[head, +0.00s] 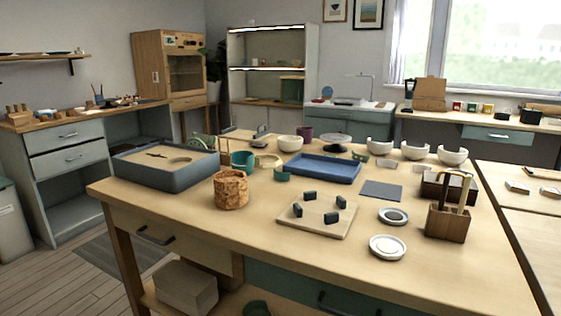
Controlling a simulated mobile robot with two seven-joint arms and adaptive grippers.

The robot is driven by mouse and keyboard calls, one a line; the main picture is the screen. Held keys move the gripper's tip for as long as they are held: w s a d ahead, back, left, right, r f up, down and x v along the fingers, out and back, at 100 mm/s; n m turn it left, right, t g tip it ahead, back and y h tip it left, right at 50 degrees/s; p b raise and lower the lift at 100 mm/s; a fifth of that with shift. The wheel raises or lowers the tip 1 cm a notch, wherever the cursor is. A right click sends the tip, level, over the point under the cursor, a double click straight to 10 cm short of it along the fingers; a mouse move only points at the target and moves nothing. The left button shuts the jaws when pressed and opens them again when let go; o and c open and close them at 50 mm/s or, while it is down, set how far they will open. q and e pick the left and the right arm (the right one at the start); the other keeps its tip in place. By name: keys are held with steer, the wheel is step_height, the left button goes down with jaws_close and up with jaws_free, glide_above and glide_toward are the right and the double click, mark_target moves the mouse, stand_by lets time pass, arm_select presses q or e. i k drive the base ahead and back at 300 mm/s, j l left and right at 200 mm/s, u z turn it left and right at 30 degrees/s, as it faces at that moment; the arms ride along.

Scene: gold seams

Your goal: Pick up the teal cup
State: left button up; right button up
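A teal cup-like piece (242,160) stands on the wooden worktable (330,262), left of centre, behind a woven cork-brown basket (231,190). A smaller teal piece (282,175) lies to its right, by the near left corner of a blue tray (322,178). A dark teal rounded thing (257,308) is partly cut off at the bottom edge, on the shelf under the table. I cannot tell which of these is a whole cup. Neither of my grippers shows in the head view.
A grey-blue sand box (166,174) fills the table's left end. A board with dark blocks (318,216), white round dishes (387,247) and a wooden tool holder (447,223) stand in front and right. White bowls (415,151) line the back. The near front edge is clear.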

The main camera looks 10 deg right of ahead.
mark_target(243, 160)
steer(key=i+j+z, duration=0.15)
steer(key=j+z, duration=0.2)
steer(key=i+j+z, duration=0.1)
steer(key=j+z, duration=0.2)
steer(key=i+j+z, duration=0.1)
steer(key=j+z, duration=0.25)
steer(key=l, duration=0.1)
